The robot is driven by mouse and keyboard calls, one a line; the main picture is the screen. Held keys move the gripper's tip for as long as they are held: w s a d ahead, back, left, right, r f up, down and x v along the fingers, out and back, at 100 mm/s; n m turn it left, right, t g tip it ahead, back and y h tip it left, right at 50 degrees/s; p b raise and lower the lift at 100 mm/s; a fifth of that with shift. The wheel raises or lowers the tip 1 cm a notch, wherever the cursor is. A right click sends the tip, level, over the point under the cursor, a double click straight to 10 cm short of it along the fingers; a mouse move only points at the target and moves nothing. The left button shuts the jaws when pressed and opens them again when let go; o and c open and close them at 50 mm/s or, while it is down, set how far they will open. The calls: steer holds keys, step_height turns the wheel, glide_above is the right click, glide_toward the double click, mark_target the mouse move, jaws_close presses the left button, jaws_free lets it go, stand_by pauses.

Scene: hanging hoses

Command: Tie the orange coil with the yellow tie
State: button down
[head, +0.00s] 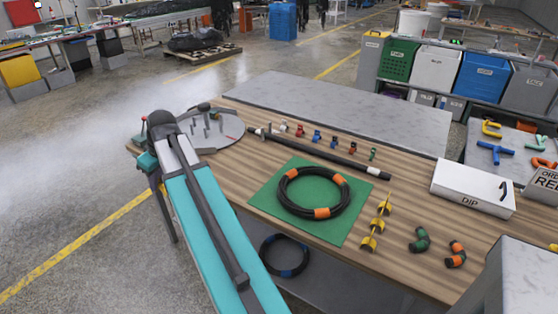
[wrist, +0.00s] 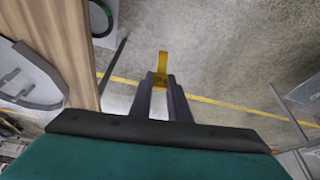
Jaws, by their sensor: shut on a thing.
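The orange coil is a black hose ring with orange bands (head: 343,204), lying flat on a green mat (head: 274,212) on the wooden table in the head view. My gripper (wrist: 161,84) shows in the wrist view, its two dark fingers shut on a yellow tie (wrist: 162,66). The tie sticks out beyond the fingertips, over the floor beside the table edge and apart from the coil. In the head view my teal arm reaches along the table's left side, and my gripper cannot be made out there. Several yellow pieces (head: 376,225) stand right of the mat.
A black bar (head: 335,158) and a row of small coloured fittings lie behind the mat. A white box marked DIP (head: 473,188) and two elbow fittings (head: 420,240) are at the right. A blue-banded coil (head: 263,252) is below the table's front edge. A round grey plate (head: 228,138) is at the left end.

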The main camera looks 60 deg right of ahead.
steer(key=s+d+f+p, duration=0.1)
steer(key=s+d, duration=0.2)
steer(key=d, duration=0.4)
steer(key=s+d+n+p, duration=0.1)
steer(key=s+d, duration=0.3)
steer(key=d, duration=0.2)
steer(key=s+d+f+p, duration=0.1)
steer(key=s+d, duration=0.2)
steer(key=d, duration=0.4)
steer(key=n+y+p, duration=0.1)
steer(key=n+p, duration=0.1)
steer(key=p, duration=0.1)
glide_above(283, 182)
steer(key=f, duration=0.2)
steer(key=shift+a+r, duration=0.1)
steer(key=shift+a, duration=0.05)
steer(key=shift+f, duration=0.2)
steer(key=shift+f+b, duration=1.2)
steer(key=shift+f, duration=0.45)
steer(key=shift+s+f+b, duration=0.1)
steer(key=shift+f+b, duration=0.95)
steer(key=shift+f, duration=0.6)
